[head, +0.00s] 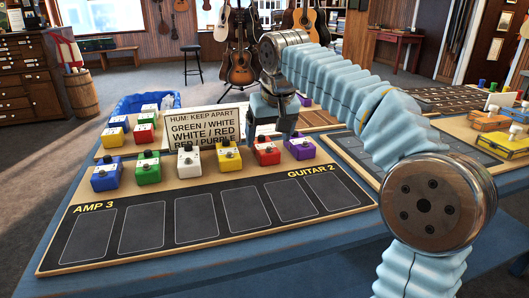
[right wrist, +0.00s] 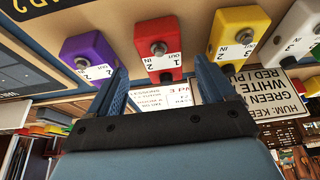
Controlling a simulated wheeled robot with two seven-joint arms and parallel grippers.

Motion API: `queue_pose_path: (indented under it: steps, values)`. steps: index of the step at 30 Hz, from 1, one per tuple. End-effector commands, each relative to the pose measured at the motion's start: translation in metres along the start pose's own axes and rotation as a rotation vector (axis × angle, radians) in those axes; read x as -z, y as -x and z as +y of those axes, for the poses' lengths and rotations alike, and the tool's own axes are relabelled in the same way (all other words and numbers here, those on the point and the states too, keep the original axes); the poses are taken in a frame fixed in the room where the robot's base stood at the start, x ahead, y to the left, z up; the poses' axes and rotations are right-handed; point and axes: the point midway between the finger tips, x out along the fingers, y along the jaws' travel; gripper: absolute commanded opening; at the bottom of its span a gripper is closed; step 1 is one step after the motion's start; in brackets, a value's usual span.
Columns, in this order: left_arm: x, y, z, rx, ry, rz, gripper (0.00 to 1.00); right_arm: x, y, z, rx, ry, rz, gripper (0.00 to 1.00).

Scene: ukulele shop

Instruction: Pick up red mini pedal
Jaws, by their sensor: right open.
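The red mini pedal (head: 266,151) stands in the front row of pedals on the board, between a yellow pedal (head: 229,157) and a purple pedal (head: 300,147). My right gripper (head: 272,127) is just behind and above it, pointing down. In the right wrist view the red pedal (right wrist: 160,45) shows ahead of the gap between the two fingers of the right gripper (right wrist: 160,72), which is open and empty. The purple pedal (right wrist: 88,54) lies beyond the left finger and the yellow pedal (right wrist: 240,35) beyond the right one. My left gripper is not in view.
A sign (head: 205,127) stands behind the front row. White (head: 188,160), green (head: 148,168) and blue (head: 105,174) pedals continue the row leftward. The dark pad (head: 165,222) with outlined empty slots lies in front. More pedals and a blue bin (head: 150,100) are behind left.

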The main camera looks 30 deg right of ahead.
Motion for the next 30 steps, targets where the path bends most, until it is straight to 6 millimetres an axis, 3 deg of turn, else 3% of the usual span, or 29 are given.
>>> queue_pose_path:
  steps: [6, 14, 27, 30]
  values:
    - [0.001, -0.004, -0.003, 0.002, 0.002, 0.002, 0.43, 0.003, -0.032, -0.003, -0.001, 0.0, -0.002, 0.83]
    - [0.001, -0.004, -0.003, 0.002, 0.002, 0.003, 0.43, 0.003, -0.035, -0.003, 0.0, 0.0, 0.0, 0.83]
    - [0.001, -0.004, -0.003, 0.002, 0.002, 0.002, 0.43, 0.003, -0.035, -0.004, 0.0, 0.0, 0.0, 0.18]
    - [0.001, -0.004, -0.003, 0.002, 0.002, 0.002, 0.43, 0.003, -0.034, -0.004, 0.0, 0.0, 0.001, 0.18]
